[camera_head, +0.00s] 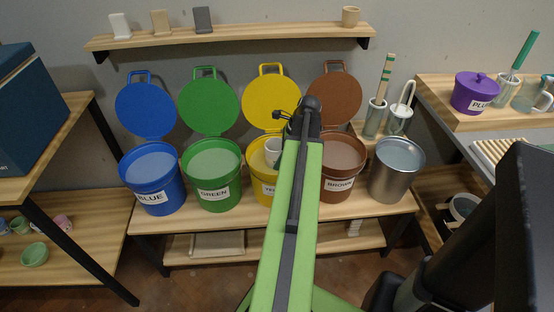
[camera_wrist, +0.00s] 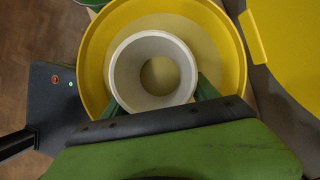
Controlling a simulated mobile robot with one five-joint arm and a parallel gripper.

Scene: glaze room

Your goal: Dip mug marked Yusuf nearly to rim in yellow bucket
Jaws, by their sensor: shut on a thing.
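The yellow bucket (camera_head: 256,165) stands open on the bench between the green and brown buckets, its lid (camera_head: 270,103) tipped up behind it. A pale, whitish mug (camera_head: 272,147) shows at the bucket's mouth, partly hidden by my arm. In the wrist view the mug (camera_wrist: 122,77) is upright, seen from above over pale yellow liquid inside the bucket's rim (camera_wrist: 92,52). I cannot tell how deep it sits or whether it touches the liquid. No name on it is visible. My gripper (camera_wrist: 160,105) is shut on the mug; its fingertips are mostly hidden.
The blue bucket (camera_head: 153,180), green bucket (camera_head: 212,175), brown bucket (camera_head: 343,170) and a metal bucket (camera_head: 395,175) share the bench. A shelf (camera_head: 230,36) with test tiles and a small cup (camera_head: 350,16) is above. A purple pot (camera_head: 474,93) stands on the right table.

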